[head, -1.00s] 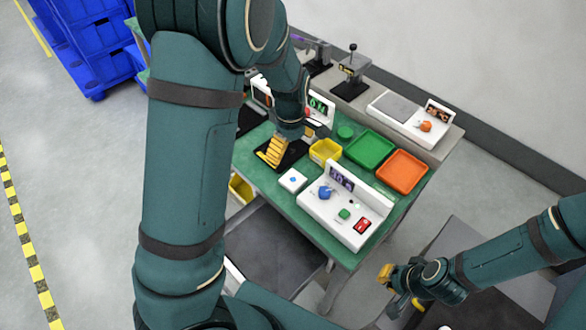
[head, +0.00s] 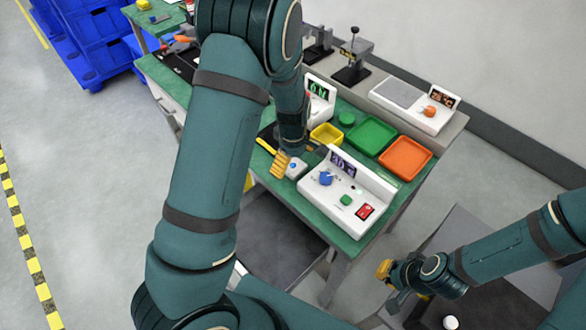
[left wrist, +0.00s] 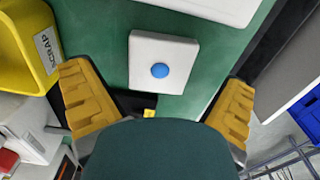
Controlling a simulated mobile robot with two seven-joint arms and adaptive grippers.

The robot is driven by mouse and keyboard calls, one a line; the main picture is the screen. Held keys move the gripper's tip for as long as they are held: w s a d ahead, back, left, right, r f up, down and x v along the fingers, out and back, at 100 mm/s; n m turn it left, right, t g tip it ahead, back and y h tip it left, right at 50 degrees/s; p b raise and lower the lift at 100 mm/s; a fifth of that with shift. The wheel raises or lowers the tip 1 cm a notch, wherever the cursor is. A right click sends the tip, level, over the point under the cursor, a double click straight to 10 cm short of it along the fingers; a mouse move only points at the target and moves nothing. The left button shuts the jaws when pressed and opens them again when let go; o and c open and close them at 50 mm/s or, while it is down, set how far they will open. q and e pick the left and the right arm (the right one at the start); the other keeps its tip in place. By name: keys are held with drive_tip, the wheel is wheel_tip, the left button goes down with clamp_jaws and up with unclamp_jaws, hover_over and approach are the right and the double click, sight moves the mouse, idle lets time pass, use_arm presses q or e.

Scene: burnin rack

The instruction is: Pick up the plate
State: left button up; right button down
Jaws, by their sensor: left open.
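A white square block with a round blue spot (left wrist: 163,50) lies flat on the green bench; it looks the most plate-like, but I cannot be sure it is the plate. In the head view this block (head: 298,168) is partly hidden by my left gripper (head: 284,163). In the left wrist view my left gripper (left wrist: 158,78) is open and empty, its yellow fingers spread either side of the block and apart from it. My right gripper (head: 386,272) hangs at the right, away from the bench; its jaws are too small to read.
A yellow scrap bin (left wrist: 28,45), green tray (head: 371,137) and orange tray (head: 405,158) stand near the block. A white control box (head: 345,197) with knob and buttons is close on its right. A scale with a grey pan (head: 398,93) is behind.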

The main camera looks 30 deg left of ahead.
use_arm(q)
drive_tip(key=shift+f, duration=0.9)
drive_tip(key=shift+r, duration=0.1)
drive_tip(key=c, duration=1.3)
drive_tip(key=shift+o, duration=0.2)
